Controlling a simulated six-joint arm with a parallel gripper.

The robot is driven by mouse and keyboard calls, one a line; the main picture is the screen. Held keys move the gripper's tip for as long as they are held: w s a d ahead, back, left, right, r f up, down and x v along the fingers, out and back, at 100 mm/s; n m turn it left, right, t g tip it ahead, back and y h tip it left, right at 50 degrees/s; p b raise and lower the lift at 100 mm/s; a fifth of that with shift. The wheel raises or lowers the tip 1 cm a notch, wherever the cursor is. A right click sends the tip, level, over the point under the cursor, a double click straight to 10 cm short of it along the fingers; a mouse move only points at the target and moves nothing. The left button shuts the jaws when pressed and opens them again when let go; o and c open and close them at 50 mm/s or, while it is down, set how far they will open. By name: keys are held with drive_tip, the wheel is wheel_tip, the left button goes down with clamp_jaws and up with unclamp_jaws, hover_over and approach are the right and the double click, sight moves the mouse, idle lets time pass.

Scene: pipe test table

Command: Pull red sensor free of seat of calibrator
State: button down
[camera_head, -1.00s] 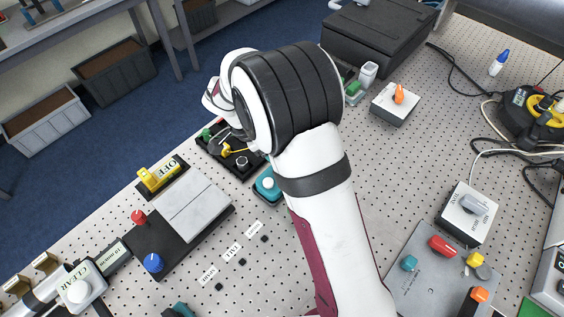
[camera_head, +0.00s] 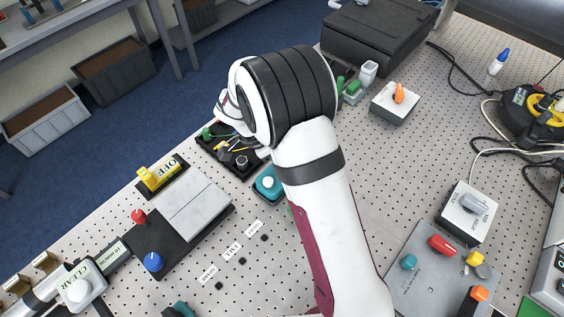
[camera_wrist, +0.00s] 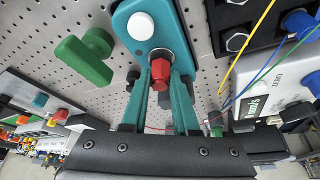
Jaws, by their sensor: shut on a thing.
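The calibrator looks to be the teal box with a white round button, at the top of the wrist view (camera_wrist: 168,14) and beside my forearm in the head view (camera_head: 262,194). My gripper (camera_wrist: 163,84) has teal fingers closed on either side of the red sensor. In the head view my own wrist hides the gripper and the sensor.
A green T-shaped handle (camera_wrist: 82,60) stands left of the calibrator in the wrist view. A black board (camera_head: 228,160) with hex nuts and thin wires lies close to it.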

drive_tip(key=shift+r, duration=0.1)
drive_tip(key=shift+r, duration=1)
wheel_tip(320, 180, up, 8)
idle(0.7)
